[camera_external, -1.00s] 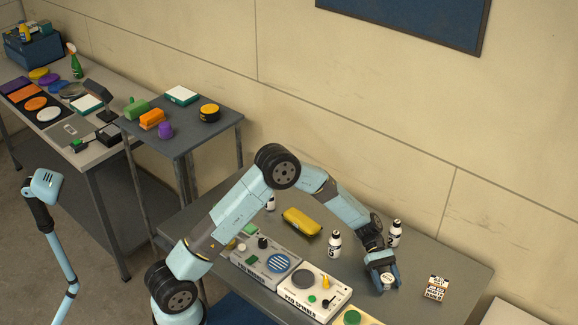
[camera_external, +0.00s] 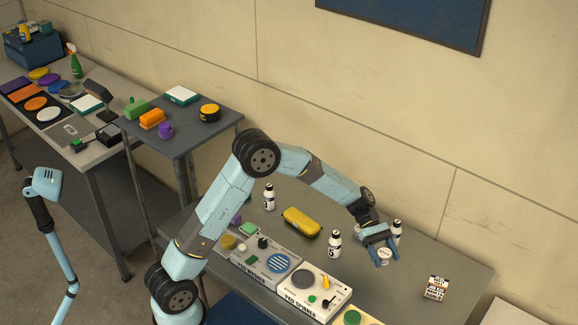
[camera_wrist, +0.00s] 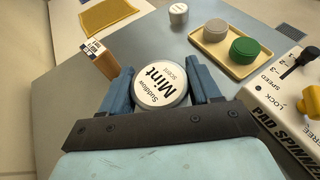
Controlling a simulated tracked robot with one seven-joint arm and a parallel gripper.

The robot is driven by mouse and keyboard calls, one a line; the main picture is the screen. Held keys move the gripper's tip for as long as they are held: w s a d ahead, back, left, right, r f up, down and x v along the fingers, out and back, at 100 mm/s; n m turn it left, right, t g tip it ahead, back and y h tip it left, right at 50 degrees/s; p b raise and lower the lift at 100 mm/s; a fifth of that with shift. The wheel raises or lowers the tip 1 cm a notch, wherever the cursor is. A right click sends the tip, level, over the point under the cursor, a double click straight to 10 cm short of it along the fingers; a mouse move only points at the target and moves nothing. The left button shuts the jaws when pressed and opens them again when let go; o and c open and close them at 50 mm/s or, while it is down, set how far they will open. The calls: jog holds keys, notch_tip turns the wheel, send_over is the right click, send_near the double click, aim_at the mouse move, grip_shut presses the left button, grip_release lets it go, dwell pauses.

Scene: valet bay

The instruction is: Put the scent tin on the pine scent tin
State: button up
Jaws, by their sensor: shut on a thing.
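My gripper (camera_external: 382,252) is shut on a round tin with a white lid reading "Mint" and "Scent" (camera_wrist: 160,86). The tin also shows between the fingers in the external view (camera_external: 384,258), raised above the grey table. In the wrist view, a small white-topped tin (camera_wrist: 178,13) stands on the table near the far edge. Its label is too small to read, so I cannot tell if it is the pine scent tin. I cannot make out this second tin in the external view.
A small printed box (camera_external: 436,287) stands right of my gripper. White bottles (camera_external: 334,243) stand close on the left and behind. A cream tray (camera_wrist: 208,57) holds a grey and a green round pad. Table between box and tray is clear.

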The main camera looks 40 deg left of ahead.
jog(key=a+r+n+t+h, duration=0.1)
jog(key=a+r+n+t, duration=0.25)
jog(key=a, duration=0.75)
jog(key=a+r+n+t+h, duration=0.15)
jog(key=a+n+t, duration=0.3)
jog(key=a, duration=0.55)
jog(key=shift+t+y, duration=0.4)
jog(key=shift+y, duration=0.15)
jog(key=w+d+f, duration=0.1)
jog(key=w+f, duration=0.1)
jog(key=w, duration=0.2)
jog(key=w+d+f, duration=0.1)
jog(key=w+f, duration=0.2)
jog(key=w, duration=0.1)
jog(key=w+d+f, duration=0.1)
jog(key=w+f, duration=0.1)
jog(key=w, duration=0.2)
jog(key=shift+w+d+f, duration=0.15)
jog(key=shift+w+d, duration=0.1)
jog(key=shift+d, duration=0.15)
jog(key=shift+w+d+f, duration=0.15)
jog(key=shift+w+f, duration=0.45)
jog(key=shift+f, duration=0.1)
notch_tip(320, 180, down, 3)
jog(key=shift+w+f, duration=0.15)
jog(key=shift+f, duration=0.05)
jog(key=o, duration=1.1)
